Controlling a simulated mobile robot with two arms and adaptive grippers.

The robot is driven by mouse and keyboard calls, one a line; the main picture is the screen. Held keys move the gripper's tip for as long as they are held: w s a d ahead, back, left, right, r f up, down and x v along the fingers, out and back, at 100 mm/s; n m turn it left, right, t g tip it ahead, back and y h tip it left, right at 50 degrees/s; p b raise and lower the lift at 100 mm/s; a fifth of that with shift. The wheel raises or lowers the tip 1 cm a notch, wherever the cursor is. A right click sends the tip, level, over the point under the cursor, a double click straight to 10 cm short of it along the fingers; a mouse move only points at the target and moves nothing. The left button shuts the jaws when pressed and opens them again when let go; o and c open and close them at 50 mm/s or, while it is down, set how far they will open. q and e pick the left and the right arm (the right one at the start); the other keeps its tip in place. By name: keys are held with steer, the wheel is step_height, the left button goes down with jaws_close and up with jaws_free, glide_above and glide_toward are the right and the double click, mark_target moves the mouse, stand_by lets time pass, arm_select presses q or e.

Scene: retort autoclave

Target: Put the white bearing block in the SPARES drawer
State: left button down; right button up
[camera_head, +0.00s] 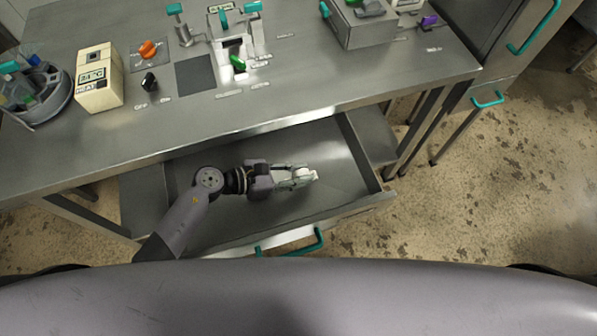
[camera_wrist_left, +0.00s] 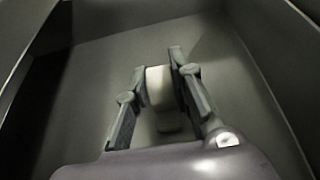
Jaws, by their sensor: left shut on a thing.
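My left gripper (camera_head: 296,176) reaches over the open drawer (camera_head: 350,150) under the steel bench. It is shut on the white bearing block (camera_head: 303,172), which shows at the fingertips. In the left wrist view the block (camera_wrist_left: 159,88) sits between the two fingers (camera_wrist_left: 157,85), with the grey drawer floor behind it. The fingers hide part of the block, and I cannot tell whether it touches the floor. The drawer looks otherwise empty, and no SPARES label is readable. My right gripper is not in view.
The drawer has a teal handle (camera_head: 290,243) on its front. On the bench (camera_head: 330,75) stand a cream HEAT box (camera_head: 98,80), a round carousel (camera_head: 38,95), a fixture with a green part (camera_head: 238,63) and a grey bin (camera_head: 358,28). A steel cabinet (camera_head: 490,45) stands at right.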

arm_select(q)
steer(key=shift+f, duration=0.15)
steer(key=c, duration=1.4)
jaws_free()
steer(key=shift+r, duration=0.2)
steer(key=shift+s+a, duration=0.1)
steer(key=shift+a, duration=0.2)
steer(key=b+v, duration=0.1)
steer(key=v, duration=1)
steer(key=shift+s+a+r, duration=0.1)
steer(key=shift+r, duration=0.15)
